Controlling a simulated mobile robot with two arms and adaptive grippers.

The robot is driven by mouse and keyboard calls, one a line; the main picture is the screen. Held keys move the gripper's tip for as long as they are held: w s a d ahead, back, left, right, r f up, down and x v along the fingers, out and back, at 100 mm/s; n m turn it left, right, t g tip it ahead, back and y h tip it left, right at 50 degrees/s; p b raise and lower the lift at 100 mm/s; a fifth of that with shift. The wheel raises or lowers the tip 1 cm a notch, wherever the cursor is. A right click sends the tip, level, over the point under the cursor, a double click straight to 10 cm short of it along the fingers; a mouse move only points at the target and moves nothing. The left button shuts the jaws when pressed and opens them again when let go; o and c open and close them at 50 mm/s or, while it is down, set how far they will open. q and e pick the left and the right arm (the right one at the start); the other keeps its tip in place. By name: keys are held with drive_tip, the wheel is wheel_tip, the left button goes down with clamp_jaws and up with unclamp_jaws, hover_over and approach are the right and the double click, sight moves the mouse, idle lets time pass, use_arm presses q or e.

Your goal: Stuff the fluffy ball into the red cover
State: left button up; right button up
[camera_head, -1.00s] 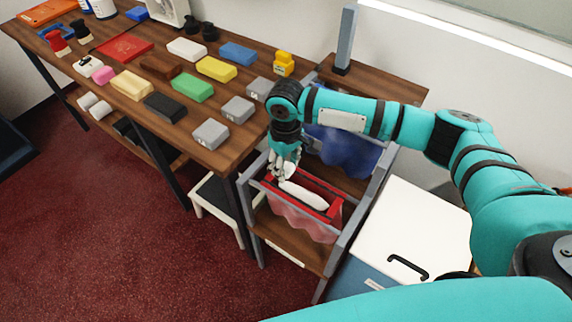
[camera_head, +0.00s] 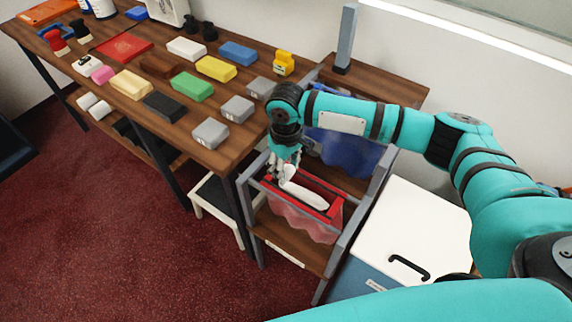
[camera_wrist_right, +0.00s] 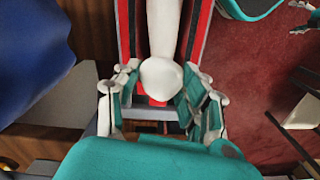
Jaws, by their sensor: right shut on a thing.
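The red cover (camera_head: 310,222) hangs open in a grey rack, with a red rim and thin pinkish sides. A long white soft-looking thing (camera_head: 305,195), the only candidate I see for the fluffy ball, lies along its opening. In the right wrist view the rounded white end (camera_wrist_right: 161,78) sits between my right fingers (camera_wrist_right: 160,100), and the red rim (camera_wrist_right: 125,35) runs on both sides. Teal and white parts at that view's upper right look like my left gripper (camera_wrist_right: 303,16), cut off.
A blue cover (camera_head: 345,150) hangs behind in the same rack. A white-lidded box (camera_head: 410,235) stands right of the rack. The wooden table (camera_head: 225,150) at left holds several coloured blocks. A white stool (camera_head: 215,205) stands beside the rack.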

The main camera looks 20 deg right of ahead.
drive_tip(key=shift+f, duration=0.1)
idle(0.3)
drive_tip(key=o, duration=1.3)
drive_tip(key=shift+o, duration=0.2)
wheel_tip(320, 180, up, 6)
drive_tip(key=p, duration=0.8)
drive_tip(key=shift+p, duration=0.3)
